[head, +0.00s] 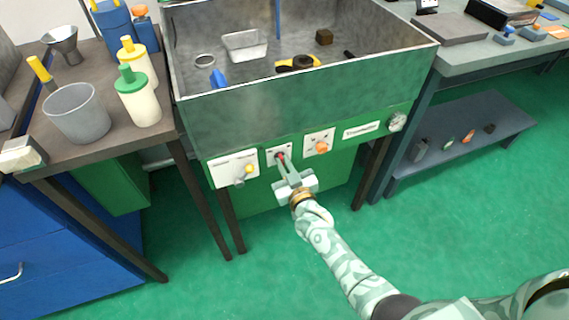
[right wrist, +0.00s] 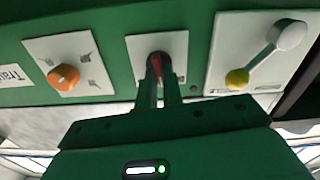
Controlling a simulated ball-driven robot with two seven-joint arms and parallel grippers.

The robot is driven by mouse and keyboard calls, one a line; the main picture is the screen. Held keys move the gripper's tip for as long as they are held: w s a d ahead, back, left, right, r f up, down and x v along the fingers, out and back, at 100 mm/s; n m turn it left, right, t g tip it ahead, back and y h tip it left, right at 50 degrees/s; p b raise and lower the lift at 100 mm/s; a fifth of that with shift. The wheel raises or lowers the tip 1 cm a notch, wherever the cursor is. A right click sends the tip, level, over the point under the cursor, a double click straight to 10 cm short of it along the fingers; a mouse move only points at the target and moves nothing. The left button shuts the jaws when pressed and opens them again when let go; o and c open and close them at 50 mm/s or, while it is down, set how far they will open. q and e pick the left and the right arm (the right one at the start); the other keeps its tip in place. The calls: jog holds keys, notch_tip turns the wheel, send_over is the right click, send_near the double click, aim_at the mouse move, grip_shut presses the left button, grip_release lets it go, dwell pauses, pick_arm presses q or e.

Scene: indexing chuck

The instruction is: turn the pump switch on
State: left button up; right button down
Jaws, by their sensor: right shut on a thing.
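The green wash tank's front (head: 300,120) carries a row of white control plates. The middle plate (right wrist: 178,44) holds a small red switch (right wrist: 155,67), which I take as the pump switch; its label is not readable. My right gripper (head: 283,163) reaches up to this plate. In the right wrist view the two fingers of my right gripper (right wrist: 161,80) are shut on the red switch, one on each side. The fingers and the switch's small size hide which way it is set. My left gripper is not in view.
Beside the middle plate are a lever with a yellow knob (head: 248,169) and an orange knob (head: 322,146). A round gauge (head: 397,122) sits at the panel's right end. A bench with bottles (head: 137,97) stands left. The green floor (head: 450,230) before the tank is clear.

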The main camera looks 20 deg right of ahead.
jog(key=m, duration=0.4)
jog(key=shift+d+f+p, duration=0.1)
jog(key=shift+p, duration=0.3)
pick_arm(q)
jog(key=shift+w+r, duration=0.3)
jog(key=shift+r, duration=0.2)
pick_arm(e)
jog(key=shift+m, duration=1.7)
jog(key=shift+s+f, duration=0.1)
jog(key=c, duration=1.5)
grip_release()
jog(key=shift+d, duration=0.1)
jog(key=shift+c, duration=0.2)
pick_arm(q)
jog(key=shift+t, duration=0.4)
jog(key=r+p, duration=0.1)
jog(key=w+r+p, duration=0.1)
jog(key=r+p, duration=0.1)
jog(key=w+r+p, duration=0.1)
jog(key=p, duration=0.1)
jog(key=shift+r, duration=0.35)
pick_arm(e)
jog(key=s, duration=1.6)
jog(key=shift+s+d, duration=0.15)
jog(key=shift+d, duration=0.1)
